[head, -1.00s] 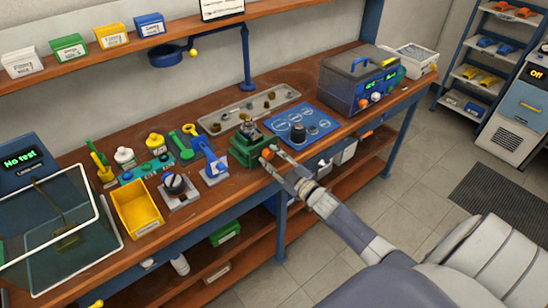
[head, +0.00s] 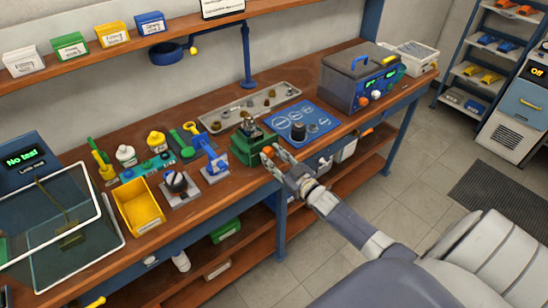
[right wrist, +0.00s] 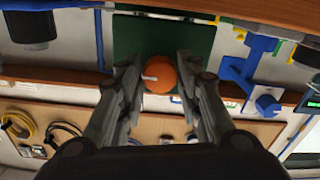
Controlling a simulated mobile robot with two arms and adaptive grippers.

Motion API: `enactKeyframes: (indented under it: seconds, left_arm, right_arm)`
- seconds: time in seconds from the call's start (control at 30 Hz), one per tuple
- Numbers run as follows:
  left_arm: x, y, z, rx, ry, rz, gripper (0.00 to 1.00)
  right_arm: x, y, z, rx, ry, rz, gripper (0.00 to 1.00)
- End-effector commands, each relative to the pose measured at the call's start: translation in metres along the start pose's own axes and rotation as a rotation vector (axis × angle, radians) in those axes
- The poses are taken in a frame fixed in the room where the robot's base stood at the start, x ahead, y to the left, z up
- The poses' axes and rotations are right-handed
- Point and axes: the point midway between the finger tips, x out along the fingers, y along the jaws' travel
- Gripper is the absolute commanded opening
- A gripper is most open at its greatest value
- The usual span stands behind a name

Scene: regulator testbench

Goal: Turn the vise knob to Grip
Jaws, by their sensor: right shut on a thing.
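The green vise (head: 247,153) stands at the front edge of the workbench in the head view, with a dark metal part on top. Its orange knob (head: 267,150) faces the front. In the right wrist view the orange knob (right wrist: 162,72) has a white pointer mark toward its left side, in front of the green vise body (right wrist: 187,38). My right gripper (head: 272,155) is shut on the knob, one finger on each side; it also shows in the right wrist view (right wrist: 158,82). Any lettering around the knob is not readable. My left gripper is not in view.
A blue mat (head: 322,128) with round parts lies right of the vise. A blue-handled press (head: 214,166) and a black-knobbed fixture (head: 178,187) stand to its left, then a yellow bin (head: 136,207). A grey tray (head: 226,121) lies behind. Floor is free in front.

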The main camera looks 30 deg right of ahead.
Motion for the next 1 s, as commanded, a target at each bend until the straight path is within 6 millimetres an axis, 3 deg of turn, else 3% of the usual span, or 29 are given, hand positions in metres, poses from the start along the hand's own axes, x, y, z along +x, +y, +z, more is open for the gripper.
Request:
enactKeyframes:
  seconds: [0.2,0.23,0.3,0.33,0.73,1.0]
  left_arm:
    - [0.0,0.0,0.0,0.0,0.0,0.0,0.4]
    - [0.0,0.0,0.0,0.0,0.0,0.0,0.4]
    - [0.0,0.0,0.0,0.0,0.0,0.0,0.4]
    - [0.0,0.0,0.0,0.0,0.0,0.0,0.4]
    - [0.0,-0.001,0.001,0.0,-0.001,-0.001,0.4]
    - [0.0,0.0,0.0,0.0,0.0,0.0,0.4]
  right_arm:
    - [-0.001,0.0,0.002,0.003,-0.003,0.0,0.09]
    - [-0.001,0.0,0.002,0.003,-0.003,0.0,0.35]
    - [0.0,0.0,0.001,0.003,-0.003,0.0,0.51]
    - [0.0,0.0,0.001,0.002,-0.003,0.0,0.53]
    - [-0.004,0.0,0.001,0.001,-0.002,0.0,0.53]
    - [-0.04,-0.001,0.002,0.002,-0.004,-0.001,0.53]
